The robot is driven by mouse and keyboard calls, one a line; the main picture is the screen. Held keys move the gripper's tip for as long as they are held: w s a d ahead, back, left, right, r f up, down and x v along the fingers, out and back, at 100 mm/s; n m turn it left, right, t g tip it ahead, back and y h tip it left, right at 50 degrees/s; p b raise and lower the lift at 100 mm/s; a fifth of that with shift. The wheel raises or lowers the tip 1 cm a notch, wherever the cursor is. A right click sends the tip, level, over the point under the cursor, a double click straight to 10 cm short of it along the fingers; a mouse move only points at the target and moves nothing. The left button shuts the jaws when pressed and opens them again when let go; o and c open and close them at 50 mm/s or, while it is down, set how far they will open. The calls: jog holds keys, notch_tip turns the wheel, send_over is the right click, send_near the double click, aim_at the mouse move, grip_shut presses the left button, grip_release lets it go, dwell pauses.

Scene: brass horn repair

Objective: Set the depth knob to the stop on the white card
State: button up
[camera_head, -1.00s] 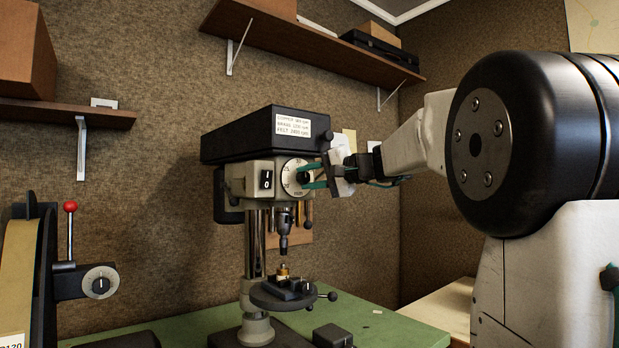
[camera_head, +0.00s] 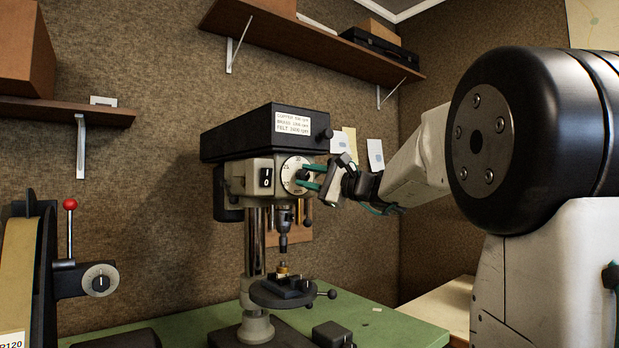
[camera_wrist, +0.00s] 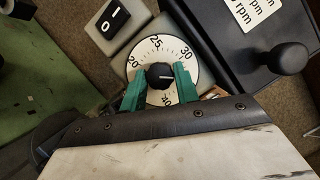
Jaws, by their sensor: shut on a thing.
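The black depth knob (camera_wrist: 158,73) sits at the centre of a white numbered dial (camera_wrist: 150,46) on the drill press (camera_head: 264,134). My gripper (camera_head: 309,177) is at the dial, and its green fingers are shut on the knob from both sides, as the wrist view shows. The white mark on the knob points right in that view, past the 30, towards one finger. That finger hides part of the scale. White cards hang on the wall behind the press, one at the left (camera_head: 339,141) and one at the right (camera_head: 375,154); their writing is unreadable here.
A speed label (camera_head: 293,123) is on the belt cover, with a black side knob (camera_wrist: 288,58) close to my gripper. A rocker switch (camera_head: 266,178) sits left of the dial. The chuck (camera_head: 283,240) hangs above a small table (camera_head: 265,294). A shelf (camera_head: 309,46) runs above.

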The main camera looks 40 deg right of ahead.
jog(key=shift+m, duration=0.6)
jog(key=o, duration=1)
jog(key=shift+c, duration=0.2)
jog(key=v, duration=0.7)
jog(key=shift+s+f, duration=0.25)
jog(key=shift+s, duration=0.1)
jog(key=shift+d, duration=0.1)
